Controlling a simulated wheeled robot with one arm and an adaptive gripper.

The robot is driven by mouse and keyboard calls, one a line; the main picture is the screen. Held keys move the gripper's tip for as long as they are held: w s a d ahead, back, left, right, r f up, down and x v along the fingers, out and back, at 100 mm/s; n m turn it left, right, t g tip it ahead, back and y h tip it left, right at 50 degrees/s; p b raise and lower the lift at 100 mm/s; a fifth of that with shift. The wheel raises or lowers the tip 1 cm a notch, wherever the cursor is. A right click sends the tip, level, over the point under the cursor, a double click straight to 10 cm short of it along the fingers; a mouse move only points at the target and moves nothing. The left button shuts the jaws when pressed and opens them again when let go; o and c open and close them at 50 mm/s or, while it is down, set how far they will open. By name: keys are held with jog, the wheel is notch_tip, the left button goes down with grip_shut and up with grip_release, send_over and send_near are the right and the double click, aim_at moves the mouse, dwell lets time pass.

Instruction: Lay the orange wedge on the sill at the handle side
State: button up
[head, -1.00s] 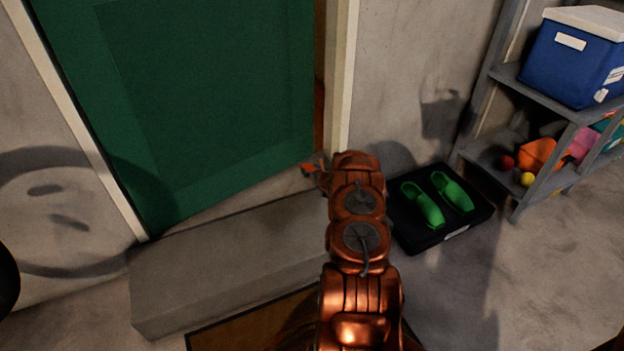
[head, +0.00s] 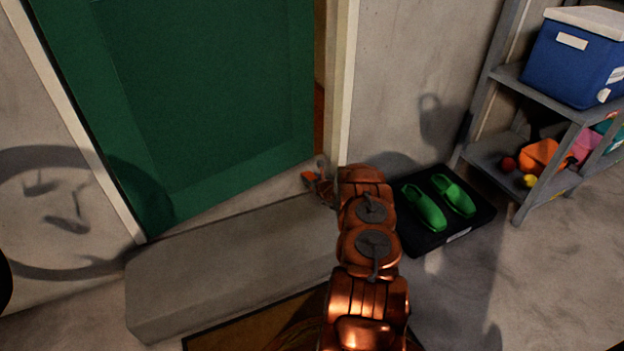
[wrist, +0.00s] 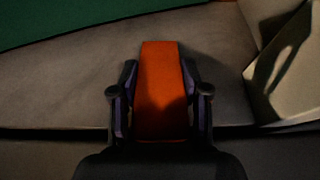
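The orange wedge (wrist: 161,85) lies between the two fingers of my gripper (wrist: 160,100) in the wrist view, with both fingers against its sides. Its far end points toward the green door. In the head view a small part of the wedge (head: 308,177) shows beside my gripper (head: 321,180), near the right door post. The grey sill (head: 240,197) runs along the foot of the door; it also shows in the wrist view (wrist: 85,85). The green door (head: 215,100) stands with a gap at its right edge. I cannot tell whether the wedge touches the sill.
A grey step (head: 220,265) lies before the sill, with a brown mat (head: 250,325) in front. The pale door post (head: 343,80) is close on the right. A black tray (head: 425,242) with green shoes (head: 424,207) and a shelf (head: 548,95) stand further right.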

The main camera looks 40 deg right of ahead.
jog(key=o, duration=0.4)
